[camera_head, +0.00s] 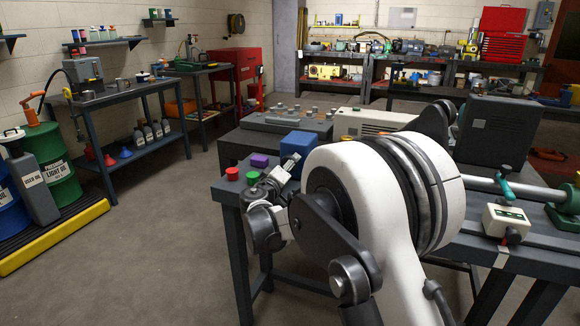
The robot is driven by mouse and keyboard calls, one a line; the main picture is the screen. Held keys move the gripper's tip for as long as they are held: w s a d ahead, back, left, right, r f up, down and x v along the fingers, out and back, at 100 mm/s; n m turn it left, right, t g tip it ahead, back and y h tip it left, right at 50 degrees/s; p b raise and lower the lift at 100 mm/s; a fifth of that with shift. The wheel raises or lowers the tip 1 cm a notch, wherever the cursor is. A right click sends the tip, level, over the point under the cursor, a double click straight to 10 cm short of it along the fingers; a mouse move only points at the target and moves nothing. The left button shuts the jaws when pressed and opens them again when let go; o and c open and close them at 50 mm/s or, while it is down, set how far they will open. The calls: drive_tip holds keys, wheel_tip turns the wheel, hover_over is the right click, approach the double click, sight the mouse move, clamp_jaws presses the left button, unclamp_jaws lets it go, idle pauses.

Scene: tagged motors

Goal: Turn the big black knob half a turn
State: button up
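I cannot make out a big black knob; it may be hidden behind my white arm, which covers the middle of the view. My gripper (287,165) is small and partly hidden, above the near bench (236,195) by a blue box (297,144). Whether its fingers are open or shut is not clear. A grey panel (262,124) with several small grey knobs stands behind the blue box.
A beige box (372,122) stands behind my arm. A dark grey machine (503,128) and a white box with a green label (507,219) are at the right. Shelved benches line the left wall.

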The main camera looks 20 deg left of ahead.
drive_tip(key=m, duration=0.4)
drive_tip(key=shift+a+f+m, duration=0.1)
drive_tip(key=shift+m, duration=0.2)
drive_tip(key=m, duration=0.4)
drive_tip(key=shift+a+m, duration=0.1)
drive_tip(key=shift+m, duration=0.3)
drive_tip(key=o, duration=1.2)
drive_tip(key=shift+c, duration=0.2)
drive_tip(key=s, duration=1.2)
drive_tip(key=shift+a, duration=0.3)
